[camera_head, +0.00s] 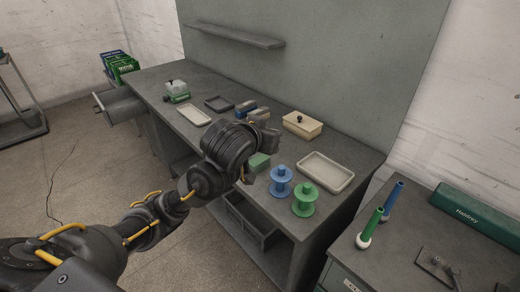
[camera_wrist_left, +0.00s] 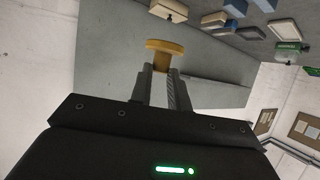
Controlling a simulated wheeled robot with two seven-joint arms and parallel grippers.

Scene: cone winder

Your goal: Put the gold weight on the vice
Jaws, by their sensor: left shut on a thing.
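The gold weight (camera_wrist_left: 165,47) shows in the left wrist view as a flanged, spool-like yellow piece. My left gripper (camera_wrist_left: 165,71) is shut on its narrower part, and its wide flange stands out beyond the fingertips. In the head view my left arm reaches over the middle of the bench, and its wrist hides the weight. The vice is hard to make out; small blue-and-grey blocks (camera_head: 246,107) behind my wrist may be part of it. A green block (camera_head: 259,162) is partly covered by my arm. My right gripper is in neither view.
On the bench (camera_head: 160,95) stand blue (camera_head: 281,181) and green (camera_head: 304,200) spools, an empty pale tray (camera_head: 326,172), a lidded cream box (camera_head: 302,124), another pale tray (camera_head: 194,116) and a dark tray (camera_head: 218,104). A shelf (camera_head: 235,36) juts from the back panel.

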